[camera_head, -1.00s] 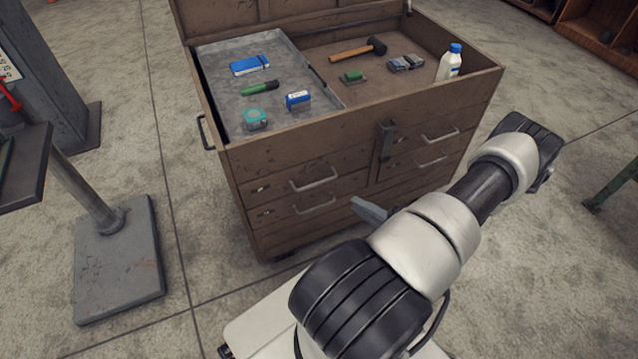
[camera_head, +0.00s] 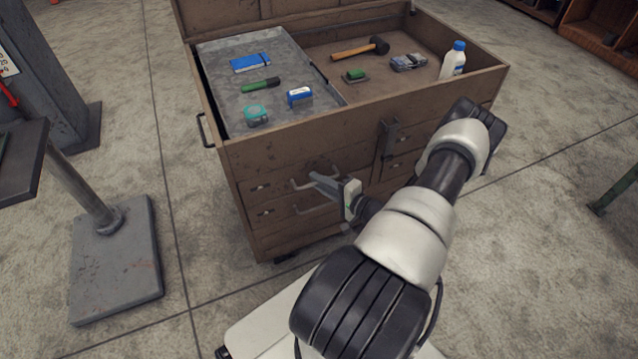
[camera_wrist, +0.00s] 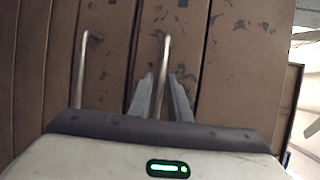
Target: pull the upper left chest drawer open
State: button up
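The brown tool chest (camera_head: 262,158) stands ahead with its left drawers shut. The upper left drawer (camera_head: 266,187) has a metal bar handle (camera_head: 301,185), partly hidden by my gripper in the head view. My gripper (camera_head: 318,181) is at that handle. In the wrist view my gripper (camera_wrist: 163,80) is open, its two fingers apart. The upper drawer's handle (camera_wrist: 164,50) runs between the fingers, and I see no grip closed on it. The lower left drawer's handle (camera_wrist: 84,65) lies to the left in the wrist view, clear of the fingers.
The chest's open top holds a grey tray (camera_head: 222,70), a hammer (camera_head: 358,49), a white bottle (camera_head: 453,62) and several small items. A latch (camera_head: 388,138) sits between the left and right drawers. A stand's base plate (camera_head: 117,262) is at the left. The floor before the chest's left side is clear.

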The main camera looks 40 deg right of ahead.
jog(key=shift+w, duration=0.1)
grip_shut()
jog(key=s+a+p, duration=0.1)
jog(key=s+a, duration=0.2)
jog(key=s, duration=1)
jog(key=s+a+p, duration=0.1)
jog(key=s+a, duration=0.2)
jog(key=s, duration=1.1)
jog(key=shift+s+a, duration=0.15)
jog(key=shift+a, duration=0.1)
grip_release()
